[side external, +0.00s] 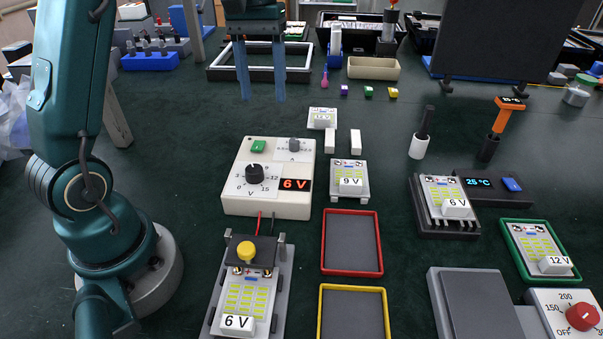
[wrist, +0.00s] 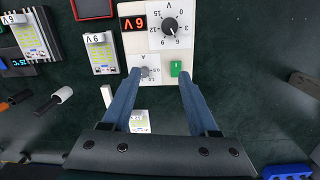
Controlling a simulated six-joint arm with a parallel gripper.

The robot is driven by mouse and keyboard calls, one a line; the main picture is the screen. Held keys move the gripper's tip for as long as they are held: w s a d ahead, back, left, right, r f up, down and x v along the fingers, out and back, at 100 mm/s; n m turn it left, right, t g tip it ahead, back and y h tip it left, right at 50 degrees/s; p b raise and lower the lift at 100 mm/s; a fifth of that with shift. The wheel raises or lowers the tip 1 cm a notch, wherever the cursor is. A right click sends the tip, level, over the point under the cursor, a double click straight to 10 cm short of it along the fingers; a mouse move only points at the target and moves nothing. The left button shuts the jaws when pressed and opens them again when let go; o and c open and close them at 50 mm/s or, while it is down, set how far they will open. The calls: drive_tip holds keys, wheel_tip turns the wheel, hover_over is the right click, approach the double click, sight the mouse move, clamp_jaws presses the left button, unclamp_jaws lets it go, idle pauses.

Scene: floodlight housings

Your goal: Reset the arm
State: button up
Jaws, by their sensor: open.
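My gripper (side external: 262,98) hangs at the top of the side view with its two blue fingers apart and nothing between them. In the wrist view its fingers (wrist: 158,75) are also apart, in front of the power supply's edge. The power supply (side external: 235,198) is a cream box with a dial, a green switch and a red display reading 6 V. A housing marked 6 V (side external: 248,290) sits in the grey fixture under a black bar with a yellow knob.
A red-rimmed tray (side external: 352,212) and a yellow-rimmed tray (side external: 353,287) are empty. A 6 V housing (side external: 447,195) is on a black block; a 12 V housing (side external: 540,245) is in a green tray. A dark panel (side external: 495,40) stands at back right.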

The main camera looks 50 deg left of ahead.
drive_tip(key=s+d+r+m+t+y, duration=0.1)
drive_tip(key=s+d+r+m+t, duration=0.25)
drive_tip(key=s+d, duration=0.4)
drive_tip(key=s+d+f+m+t, duration=0.1)
drive_tip(key=s+f+m+t, duration=0.1)
drive_tip(key=s+f, duration=0.3)
drive_tip(key=shift+s+f+m, duration=0.25)
drive_tip(key=shift+s+m, duration=0.2)
drive_tip(key=shift+m, duration=0.4)
drive_tip(key=shift+d+t, duration=0.1)
drive_tip(key=shift+t, duration=0.15)
